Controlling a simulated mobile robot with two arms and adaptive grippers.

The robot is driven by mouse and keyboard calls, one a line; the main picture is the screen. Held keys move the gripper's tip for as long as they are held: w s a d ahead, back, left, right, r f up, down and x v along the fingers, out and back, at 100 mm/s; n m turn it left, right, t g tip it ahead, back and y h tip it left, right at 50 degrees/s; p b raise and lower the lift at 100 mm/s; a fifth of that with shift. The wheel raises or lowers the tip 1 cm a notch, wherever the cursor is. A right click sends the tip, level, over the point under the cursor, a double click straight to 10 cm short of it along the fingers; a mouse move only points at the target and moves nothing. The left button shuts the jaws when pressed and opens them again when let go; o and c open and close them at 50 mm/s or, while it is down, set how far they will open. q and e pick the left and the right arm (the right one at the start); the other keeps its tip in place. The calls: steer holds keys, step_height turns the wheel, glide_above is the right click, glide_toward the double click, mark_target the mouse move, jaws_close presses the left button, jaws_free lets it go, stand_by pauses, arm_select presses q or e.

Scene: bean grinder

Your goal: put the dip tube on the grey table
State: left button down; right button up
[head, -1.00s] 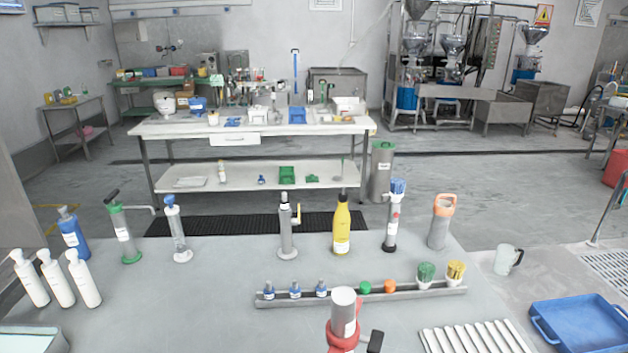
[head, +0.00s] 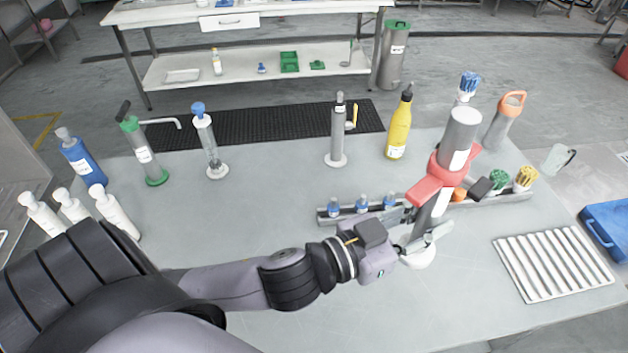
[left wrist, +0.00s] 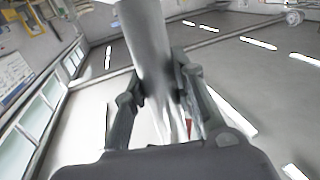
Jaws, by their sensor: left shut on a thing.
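My left gripper (head: 418,232) is shut on a grey tube (head: 425,215), low on an upright device with a red collar (head: 450,170) and a grey cylinder on top (head: 462,130). Its white foot (head: 420,257) appears to rest on the grey table (head: 270,225). I cannot tell for sure whether this tube is the dip tube. In the left wrist view the grey tube (left wrist: 148,45) runs between my two fingers (left wrist: 158,100). Its lower end is hard to make out. My right gripper is not in view.
A rack (head: 345,213) with small caps and brushes lies just behind the gripper. A slatted white tray (head: 555,264) is to the right. A grey pump (head: 337,135) and a yellow bottle (head: 400,125) stand behind. The table's middle left is clear.

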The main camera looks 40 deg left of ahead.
mark_target(433, 245)
arm_select(q)
steer(key=d+r+m+g+h+b, duration=0.1)
steer(key=d+r+m+g+h, duration=0.1)
steer(key=d+m+g+h, duration=0.45)
steer(key=shift+g+h, duration=0.25)
steer(key=shift+g, duration=0.5)
steer(key=a, duration=0.1)
steer(key=w+a+f, duration=0.2)
steer(key=a, duration=0.1)
steer(key=shift+a+f, duration=0.1)
steer(key=w+a, duration=0.2)
steer(key=a, duration=0.2)
step_height(433, 245, down, 20)
steer(key=b, duration=0.3)
steer(key=shift+w+a+t, duration=0.2)
steer(key=shift+a+t, duration=0.05)
steer(key=shift+t, duration=0.15)
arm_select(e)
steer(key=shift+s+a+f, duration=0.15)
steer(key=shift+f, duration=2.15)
arm_select(q)
steer(key=shift+b, duration=0.3)
